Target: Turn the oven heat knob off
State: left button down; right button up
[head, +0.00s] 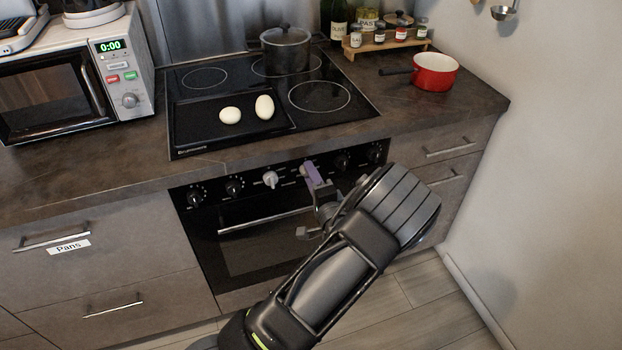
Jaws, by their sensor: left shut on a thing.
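The oven (240,250) is built in under the counter, with a black control panel carrying a row of knobs. A pale silver knob (270,179) shows near the panel's middle, and black knobs (234,186) sit on both sides. My left gripper (315,181), with a purple finger pad, is at the panel just right of the silver knob. It is shut on an oven knob there, which the fingers mostly hide, so its angle cannot be told. My left arm covers the right part of the oven door. My right gripper is not in view.
The oven door handle (265,221) runs just below the panel. The cooktop (345,115) above holds a grey pot (286,52) and a tray (190,135) with two eggs. A microwave (75,85) stands left, a red saucepan (434,72) right. Drawers flank the oven.

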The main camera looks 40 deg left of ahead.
pick_arm(q)
jog(key=shift+s+n+b, duration=0.15)
jog(key=shift+n+b, duration=7.55)
jog(key=shift+n, duration=4.9)
jog(key=c, duration=1)
grip_release()
jog(key=shift+a, duration=0.1)
jog(key=v, duration=0.8)
